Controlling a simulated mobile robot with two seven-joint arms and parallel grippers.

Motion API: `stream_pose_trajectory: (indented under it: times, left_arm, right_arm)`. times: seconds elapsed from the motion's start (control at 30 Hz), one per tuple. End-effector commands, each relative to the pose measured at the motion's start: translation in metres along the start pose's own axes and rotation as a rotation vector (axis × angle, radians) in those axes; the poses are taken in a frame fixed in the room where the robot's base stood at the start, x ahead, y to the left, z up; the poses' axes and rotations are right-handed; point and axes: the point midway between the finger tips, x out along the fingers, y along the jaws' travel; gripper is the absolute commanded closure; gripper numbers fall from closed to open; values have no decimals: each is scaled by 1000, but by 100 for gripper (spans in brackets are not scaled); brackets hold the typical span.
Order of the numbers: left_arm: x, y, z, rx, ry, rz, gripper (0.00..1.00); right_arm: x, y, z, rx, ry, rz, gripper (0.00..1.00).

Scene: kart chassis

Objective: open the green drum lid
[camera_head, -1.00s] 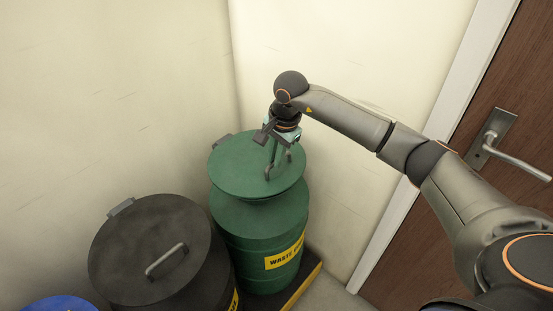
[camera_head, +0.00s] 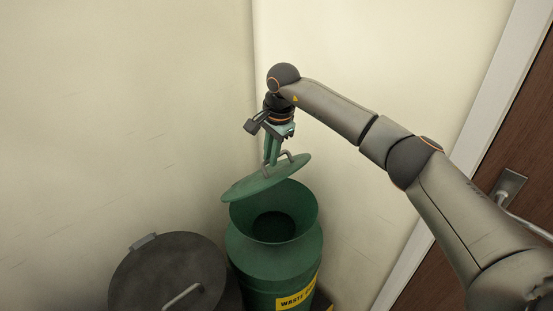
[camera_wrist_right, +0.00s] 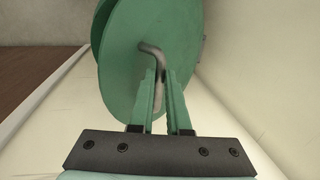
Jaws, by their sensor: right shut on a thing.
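The green drum (camera_head: 272,250) stands in the corner with its funnel-shaped mouth open and a dark inside showing. Its round green lid (camera_head: 250,184) is raised and tilted above the back of the mouth, lower at the left. My right gripper (camera_head: 274,160) is shut on the lid's grey handle. In the right wrist view the two green fingers (camera_wrist_right: 160,95) are around the bent handle (camera_wrist_right: 152,52), with the lid's face (camera_wrist_right: 170,30) beyond. Whether the lid still touches the drum's rim at the back is hard to tell. My left gripper is not in view.
A black drum (camera_head: 165,272) with a closed lid and grey handle stands to the left of the green one. Pale walls (camera_head: 150,110) meet close behind the drums. A brown door (camera_head: 530,180) with a metal handle is at the right.

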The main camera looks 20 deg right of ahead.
Motion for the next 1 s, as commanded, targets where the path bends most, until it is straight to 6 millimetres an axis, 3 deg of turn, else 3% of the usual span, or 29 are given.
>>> stream_pose_trajectory:
  times: [0.43,0.47,0.7,1.0]
  left_arm:
    - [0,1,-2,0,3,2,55]
    - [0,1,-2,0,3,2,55]
    - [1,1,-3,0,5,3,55]
    - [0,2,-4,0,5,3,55]
  right_arm:
    - [6,-2,4,-6,-7,-1,100]
    - [6,-2,4,-6,-7,-1,83]
    - [3,-3,3,-4,-6,-4,56]
    - [1,-3,2,-2,-4,-5,55]
